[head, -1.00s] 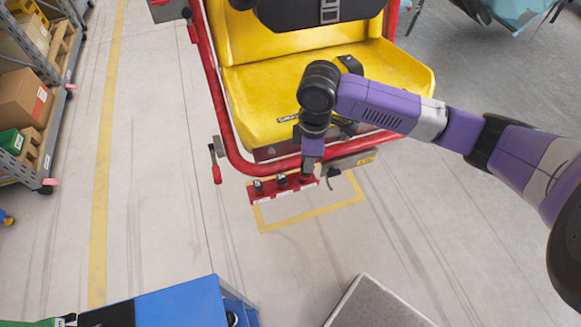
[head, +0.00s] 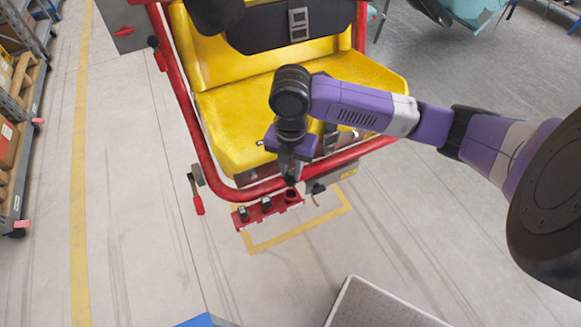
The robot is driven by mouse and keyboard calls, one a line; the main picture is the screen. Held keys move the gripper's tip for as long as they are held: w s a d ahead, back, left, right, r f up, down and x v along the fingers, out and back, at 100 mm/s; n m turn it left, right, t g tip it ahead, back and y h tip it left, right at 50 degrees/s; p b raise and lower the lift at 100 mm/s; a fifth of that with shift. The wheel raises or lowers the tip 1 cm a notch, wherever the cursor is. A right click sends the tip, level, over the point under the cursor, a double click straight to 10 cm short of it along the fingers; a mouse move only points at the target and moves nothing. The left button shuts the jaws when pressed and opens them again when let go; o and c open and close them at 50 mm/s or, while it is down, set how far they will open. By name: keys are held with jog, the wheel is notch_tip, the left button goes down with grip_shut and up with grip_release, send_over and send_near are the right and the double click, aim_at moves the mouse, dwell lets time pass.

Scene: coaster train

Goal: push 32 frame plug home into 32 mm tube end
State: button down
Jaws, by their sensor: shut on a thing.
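My gripper (head: 290,180) points down just in front of the seat's lower red tube. It is shut on a small dark piece, apparently a black frame plug (head: 290,182), mostly hidden by the fingers. Below it is the red rack (head: 253,214), with two black plugs standing in its left and middle places (head: 243,213) and a dark round opening at its right place (head: 291,194). The red tube frame (head: 181,100) runs around the yellow seat. The 32 mm tube end cannot be made out.
The yellow seat (head: 225,110) with a black harness (head: 265,32) fills the upper middle. A red-handled lever (head: 198,203) hangs left of the frame. Shelving (head: 20,190) stands far left. A grey-topped box (head: 375,305) is at the bottom. Floor between is clear.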

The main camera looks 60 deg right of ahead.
aim_at(290, 186)
jog(key=shift+f+b, duration=1.1)
jog(key=shift+f, duration=0.6)
jog(key=shift+f+b, duration=2.05)
jog(key=shift+f, duration=0.5)
jog(key=c, duration=1.2)
grip_release()
jog(key=shift+r, duration=0.1)
jog(key=shift+c, duration=0.3)
jog(key=shift+o, duration=1.3)
jog(key=shift+w, duration=0.1)
jog(key=shift+r, duration=0.1)
jog(key=shift+c, duration=0.2)
